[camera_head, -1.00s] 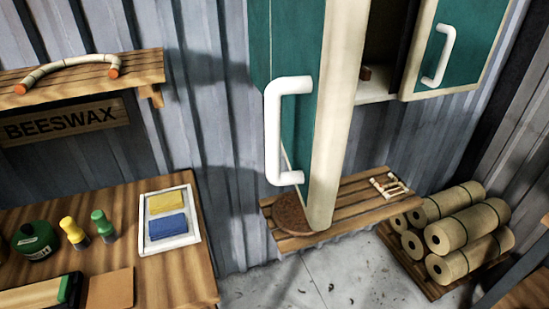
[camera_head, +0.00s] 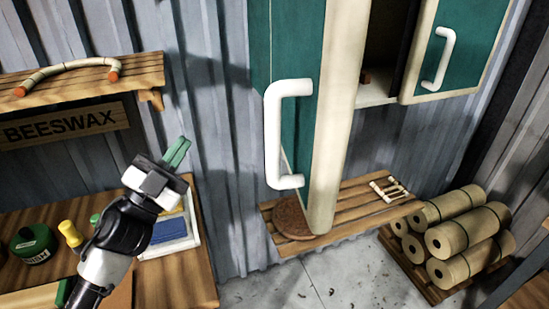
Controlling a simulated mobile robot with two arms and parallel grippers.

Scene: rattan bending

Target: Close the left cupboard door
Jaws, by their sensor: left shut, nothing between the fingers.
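The left cupboard door (camera_head: 304,110) is green with a cream edge and stands open, swung out toward me. Its white handle (camera_head: 272,135) faces left. The cupboard's dark inside (camera_head: 382,55) shows to the right of the door. My left gripper (camera_head: 182,147) has green fingertips, is shut and empty, and is in the air left of the handle, apart from it. The right cupboard door (camera_head: 456,45), green with a white handle (camera_head: 438,60), stands at the right of the opening. My right gripper is out of view.
A slatted shelf (camera_head: 345,207) with a round brown disc (camera_head: 292,218) is below the door. Rolls (camera_head: 460,232) lie on a rack at the right. A wooden table (camera_head: 180,285) with bottles and a tray is at lower left. A BEESWAX sign (camera_head: 62,124) hangs under another shelf (camera_head: 75,82).

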